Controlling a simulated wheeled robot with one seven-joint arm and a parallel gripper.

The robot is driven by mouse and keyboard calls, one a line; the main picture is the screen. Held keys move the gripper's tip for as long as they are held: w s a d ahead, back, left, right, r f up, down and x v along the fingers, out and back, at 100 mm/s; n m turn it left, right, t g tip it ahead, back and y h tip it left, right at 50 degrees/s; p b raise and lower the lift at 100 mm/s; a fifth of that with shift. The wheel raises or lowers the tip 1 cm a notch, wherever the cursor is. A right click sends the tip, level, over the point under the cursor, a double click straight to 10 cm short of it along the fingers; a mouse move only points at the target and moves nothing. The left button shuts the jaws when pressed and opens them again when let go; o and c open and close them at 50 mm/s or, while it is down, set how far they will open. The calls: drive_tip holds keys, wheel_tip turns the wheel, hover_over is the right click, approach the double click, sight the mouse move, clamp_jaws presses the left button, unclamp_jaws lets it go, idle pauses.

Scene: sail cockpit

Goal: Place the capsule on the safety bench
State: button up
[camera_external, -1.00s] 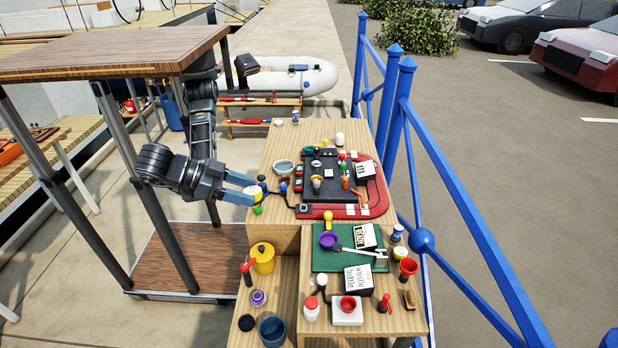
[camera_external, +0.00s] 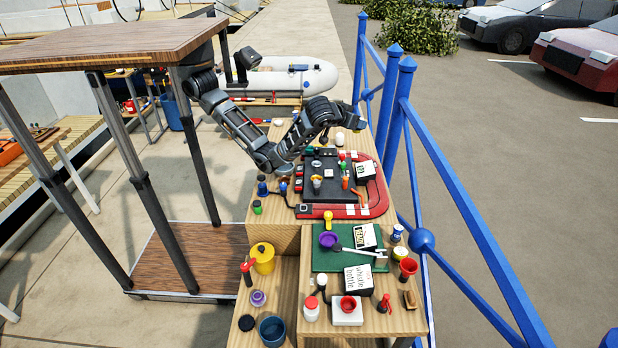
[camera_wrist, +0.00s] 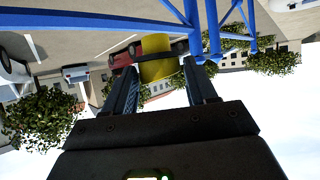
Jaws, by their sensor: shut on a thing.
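A yellow cylinder (camera_wrist: 155,53), which looks like the capsule, is between the two fingers of my gripper (camera_wrist: 160,72) in the wrist view. The gripper is shut on it and holds it in the air, with the blue railing and car park beyond. In the external view my folded wrist is above the back of the wooden bench (camera_external: 262,222); the fingers and the capsule are hidden or too small to make out there. This bench bears a black tray (camera_external: 332,188) and a red horseshoe-shaped ring (camera_external: 376,200). I cannot tell which surface is named the safety bench.
A lower front bench (camera_external: 400,318) is crowded with a green mat (camera_external: 322,262), a white box marked "whistle bottle" (camera_external: 358,279) and cups. A yellow pot (camera_external: 262,258) stands at left. The blue railing (camera_external: 425,150) runs along the right. A wooden canopy (camera_external: 110,45) is at left.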

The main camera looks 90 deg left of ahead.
drive_tip(key=w+a+n+g+y, duration=0.1)
drive_tip(key=w+a+n+g, duration=0.15)
drive_tip(key=a, duration=1.05)
drive_tip(key=s+a+n+g+y+p, duration=0.1)
drive_tip(key=s+a+n+g+p, duration=0.2)
drive_tip(key=a, duration=1.5)
drive_tip(key=s+a+n+g+y, duration=0.1)
drive_tip(key=s+a+n+g, duration=0.3)
drive_tip(key=a, duration=1.4)
wheel_tip(320, 180, down, 18)
drive_tip(key=m+t, duration=0.1)
drive_tip(key=x, duration=0.4)
drive_tip(key=p+x, duration=0.1)
drive_tip(key=x, duration=0.8)
drive_tip(key=shift+w+a+f, duration=0.1)
drive_tip(key=shift+w, duration=0.2)
drive_tip(key=shift+a+f+p, duration=0.1)
drive_tip(key=shift+f+p, duration=0.45)
drive_tip(key=shift+f, duration=1.55)
